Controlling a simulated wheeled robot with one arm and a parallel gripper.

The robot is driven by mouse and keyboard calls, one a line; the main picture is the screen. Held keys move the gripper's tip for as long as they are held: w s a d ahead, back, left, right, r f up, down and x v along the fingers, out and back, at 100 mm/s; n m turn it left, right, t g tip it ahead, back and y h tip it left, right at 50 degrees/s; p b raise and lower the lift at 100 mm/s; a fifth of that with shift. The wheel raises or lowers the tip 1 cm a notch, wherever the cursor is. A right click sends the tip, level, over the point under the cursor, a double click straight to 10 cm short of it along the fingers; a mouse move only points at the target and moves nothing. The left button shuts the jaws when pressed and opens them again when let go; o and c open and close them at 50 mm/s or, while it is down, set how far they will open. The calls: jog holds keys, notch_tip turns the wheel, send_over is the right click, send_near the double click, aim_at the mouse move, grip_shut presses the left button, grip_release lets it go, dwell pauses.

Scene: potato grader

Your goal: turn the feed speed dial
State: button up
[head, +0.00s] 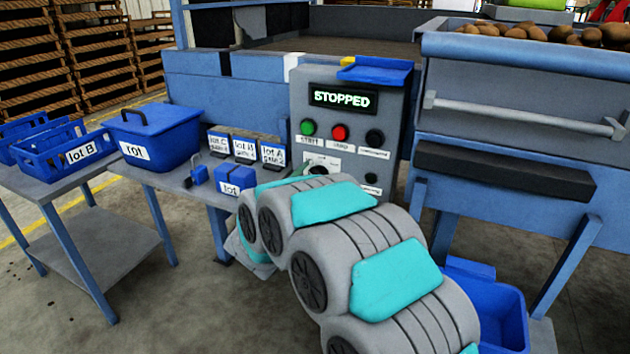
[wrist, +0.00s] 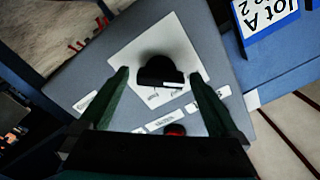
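The feed speed dial (wrist: 160,70) is a black knob on a white plate (wrist: 190,48) in the wrist view. A pale mark shows on its lower edge. My gripper (wrist: 158,77) is open, with one green finger at each side of the dial and a visible gap on both sides. In the head view, the dial (head: 318,170) shows only in part above my arm on the grey control panel (head: 345,75). The panel's display (head: 342,98) reads STOPPED. My arm hides most of my gripper in that view.
Green (head: 308,127), red (head: 340,132) and black (head: 374,137) buttons sit above the dial. A black knob (head: 371,178) is lower right. Lot cards (head: 273,154) and a blue lidded box (head: 155,130) stand on the table to the left.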

jog(key=v, duration=0.8)
jog(key=shift+b, duration=0.4)
jog(key=shift+w, duration=0.1)
